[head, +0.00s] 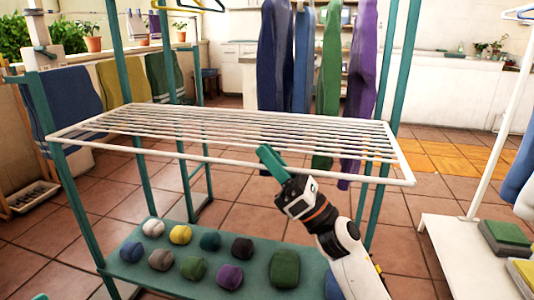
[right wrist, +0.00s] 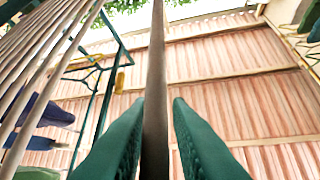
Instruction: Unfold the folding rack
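The folding rack (head: 240,131), a white panel of parallel bars, lies nearly level in the head view, carried on a green frame. My right gripper (head: 268,158) is at its front rail, right of the middle, with a green finger overlapping the rail. In the right wrist view a bar (right wrist: 156,60) runs between the two green fingers (right wrist: 158,110). A thin gap shows between the bar and the right finger, so the fingers look open around it. My left gripper is not in view.
A green lower shelf (head: 185,275) below the rack holds several coloured rolled bundles. Clothes hang behind the rack, and towels hang at its left. A white stand (head: 455,255) with folded cloths is on the right. Tiled floor (head: 430,190) lies between.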

